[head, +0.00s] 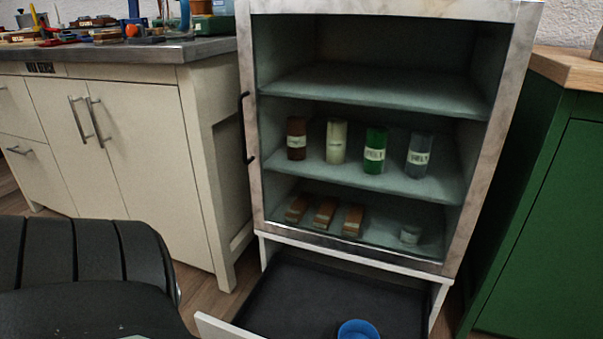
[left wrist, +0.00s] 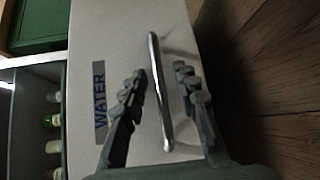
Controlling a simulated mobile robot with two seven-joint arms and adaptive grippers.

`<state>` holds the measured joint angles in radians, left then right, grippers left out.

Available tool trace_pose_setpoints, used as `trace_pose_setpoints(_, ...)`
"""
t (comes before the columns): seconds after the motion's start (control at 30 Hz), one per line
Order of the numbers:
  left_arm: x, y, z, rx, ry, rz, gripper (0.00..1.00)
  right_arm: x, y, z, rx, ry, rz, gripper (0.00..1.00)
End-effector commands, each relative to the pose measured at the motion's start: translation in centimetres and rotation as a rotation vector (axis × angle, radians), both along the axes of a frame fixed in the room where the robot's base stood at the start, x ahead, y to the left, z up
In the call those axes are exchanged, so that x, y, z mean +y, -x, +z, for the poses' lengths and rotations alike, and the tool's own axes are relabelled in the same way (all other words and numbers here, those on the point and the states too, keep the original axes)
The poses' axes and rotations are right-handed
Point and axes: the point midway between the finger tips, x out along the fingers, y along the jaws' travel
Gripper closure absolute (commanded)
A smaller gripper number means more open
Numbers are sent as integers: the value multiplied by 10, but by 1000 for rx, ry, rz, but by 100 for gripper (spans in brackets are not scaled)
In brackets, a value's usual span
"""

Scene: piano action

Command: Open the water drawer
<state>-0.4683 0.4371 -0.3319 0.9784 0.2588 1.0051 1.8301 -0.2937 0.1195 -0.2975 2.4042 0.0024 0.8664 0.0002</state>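The water drawer (head: 262,290) is the low drawer under the open cabinet; it stands pulled out in the head view, showing a dark inside. A blue round container (head: 358,329) sits in it, cut off by the picture's bottom edge. In the left wrist view the pale drawer front (left wrist: 115,35) carries the label WATER (left wrist: 99,100) and a metal bar handle (left wrist: 160,95). My left gripper (left wrist: 159,74) is open, with one finger on each side of the handle and visible gaps between. My right gripper is in neither view.
The cabinet (head: 520,60) holds several bottles (head: 375,150) on its middle shelf and small blocks (head: 325,213) below. A cream workbench (head: 130,130) stands left, a green cupboard (head: 545,230) right. Wooden floor (left wrist: 265,120) beside the drawer front is clear.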

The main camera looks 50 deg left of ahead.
Motion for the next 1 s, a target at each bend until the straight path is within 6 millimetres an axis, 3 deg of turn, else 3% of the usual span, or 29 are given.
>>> trace_pose_setpoints(0.27, 3, 12, 1, 2, 0, 0, 70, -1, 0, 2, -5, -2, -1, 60)
trace_pose_setpoints(0.7, 24, 95, 14, 3, -1, 1, 70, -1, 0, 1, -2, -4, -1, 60)
trace_pose_setpoints(1.0, 29, 115, 17, -1, 0, 0, 70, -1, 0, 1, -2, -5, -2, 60)
